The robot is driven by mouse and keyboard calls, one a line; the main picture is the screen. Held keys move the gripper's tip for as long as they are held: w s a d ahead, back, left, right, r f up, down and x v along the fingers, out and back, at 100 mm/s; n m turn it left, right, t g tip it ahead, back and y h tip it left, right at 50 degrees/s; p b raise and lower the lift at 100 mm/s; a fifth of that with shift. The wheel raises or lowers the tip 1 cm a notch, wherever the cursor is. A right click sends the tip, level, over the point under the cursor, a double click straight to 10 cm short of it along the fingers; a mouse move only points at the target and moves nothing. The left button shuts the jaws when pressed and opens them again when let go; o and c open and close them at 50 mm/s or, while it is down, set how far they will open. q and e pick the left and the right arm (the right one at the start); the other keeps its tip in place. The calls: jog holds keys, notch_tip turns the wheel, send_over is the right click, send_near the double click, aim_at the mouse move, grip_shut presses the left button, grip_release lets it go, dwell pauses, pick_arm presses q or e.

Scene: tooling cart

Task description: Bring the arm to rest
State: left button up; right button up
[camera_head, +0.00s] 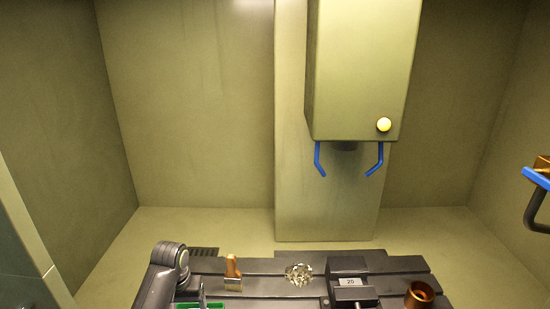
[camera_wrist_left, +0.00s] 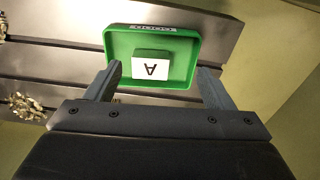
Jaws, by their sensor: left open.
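My left arm (camera_head: 165,270) comes in at the bottom left of the head view, and its gripper is below that picture's edge. In the left wrist view my left gripper (camera_wrist_left: 159,72) is open, its two fingers apart with nothing between them. Beyond the fingertips is a green tray (camera_wrist_left: 112,45) holding a green block with a white face (camera_wrist_left: 151,69) marked A. The block lies in the tray, apart from the fingers. A strip of the green tray shows at the bottom of the head view (camera_head: 212,306). My right gripper is not in view.
On the dark slotted table (camera_head: 405,264) are a brush (camera_head: 232,272), a heap of metal shavings (camera_head: 299,274), a vise-like block marked 20 (camera_head: 348,265) and a copper-coloured ring (camera_head: 419,295). A machine head (camera_head: 360,70) with blue nozzles hangs above. Walls enclose the sides.

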pick_arm(q)
jog(key=s+a+f+t, duration=0.1)
jog(key=s+a+f, duration=0.15)
jog(key=s, duration=0.55)
jog(key=s+a+f+t, duration=0.1)
jog(key=s+f, duration=0.2)
jog(key=s, duration=0.5)
jog(key=s+a+r+t+y, duration=0.1)
jog(key=s+r, duration=0.2)
jog(key=s, duration=0.6)
jog(key=s+r+y, duration=0.1)
jog(key=s+r, duration=0.1)
jog(key=s, duration=0.7)
notch_tip(320, 180, down, 31)
jog(key=a+g+b, duration=0.1)
jog(key=a+b, duration=0.1)
jog(key=b, duration=0.6)
jog(key=s+f+b, duration=0.2)
jog(key=s+f, duration=0.2)
jog(key=f, duration=0.4)
jog(key=s+d+f+g+b, duration=0.1)
jog(key=s+f+b, duration=0.1)
jog(key=s+f, duration=0.3)
jog(key=s+f+h+b, duration=0.1)
jog(key=s+f, duration=0.4)
jog(key=f, duration=0.6)
jog(key=shift+s+d+m+b, duration=0.2)
jog(key=shift+d+m+b, duration=0.1)
jog(key=shift+b, duration=0.45)
